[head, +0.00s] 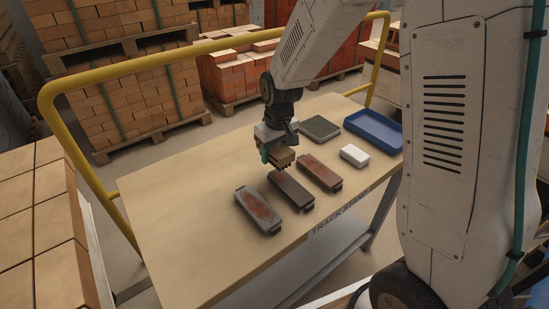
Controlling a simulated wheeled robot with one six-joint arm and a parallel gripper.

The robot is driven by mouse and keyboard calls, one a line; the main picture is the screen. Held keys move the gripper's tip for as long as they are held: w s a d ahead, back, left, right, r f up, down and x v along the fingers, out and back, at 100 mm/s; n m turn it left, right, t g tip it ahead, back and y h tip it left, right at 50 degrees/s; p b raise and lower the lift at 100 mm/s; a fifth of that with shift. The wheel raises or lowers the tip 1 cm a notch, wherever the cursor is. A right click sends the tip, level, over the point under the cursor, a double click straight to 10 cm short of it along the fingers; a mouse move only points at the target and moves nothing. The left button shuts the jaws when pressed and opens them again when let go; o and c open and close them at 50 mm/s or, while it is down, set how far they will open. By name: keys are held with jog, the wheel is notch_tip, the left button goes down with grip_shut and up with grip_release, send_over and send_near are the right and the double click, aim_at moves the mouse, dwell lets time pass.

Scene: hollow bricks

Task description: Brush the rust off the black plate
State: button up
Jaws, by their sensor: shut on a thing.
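The black plate (293,191) lies on the wooden tabletop as the middle one of three long plates. It is dark, with a reddish tint near its far end. My gripper (274,148) is shut on a brush (284,158) with a wooden block and dark bristles pointing down. The bristles are at the far end of the black plate; I cannot tell whether they touch it. The brush partly hides that end. To the left lies a grey plate (258,208) with a rust patch. To the right lies a reddish-brown plate (319,172).
A white block (354,156), a dark grey-green flat piece (319,128) and a blue tray (373,119) stand at the table's right. The left of the tabletop (185,220) is clear. A yellow rail (78,170) rises along the table's far left edge. Brick pallets stand behind.

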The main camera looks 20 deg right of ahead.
jog(key=shift+r, duration=1.6)
